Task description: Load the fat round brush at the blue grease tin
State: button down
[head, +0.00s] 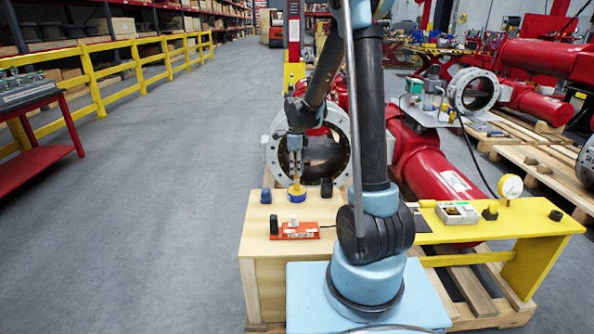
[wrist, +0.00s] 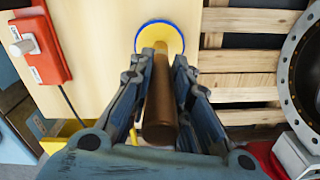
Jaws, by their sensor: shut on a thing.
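The blue grease tin (head: 297,198) stands on the wooden bench top, its yellow grease showing inside the blue rim; in the wrist view the tin (wrist: 178,27) is at top centre. My gripper (head: 295,158) is above the tin, pointing down. In the wrist view my gripper (wrist: 163,62) is shut on the fat round brush (wrist: 160,115), whose brown handle lies between the fingers. The brush's lower end is over or in the tin; I cannot tell whether it touches the grease.
A red box (head: 300,231) with a white knob lies on the bench (head: 256,240) in front of the tin. A blue object (head: 266,195) and a black object (head: 327,187) flank the tin. A white flange ring (head: 343,125) stands behind. The floor at left is clear.

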jog(key=shift+r, duration=3.2)
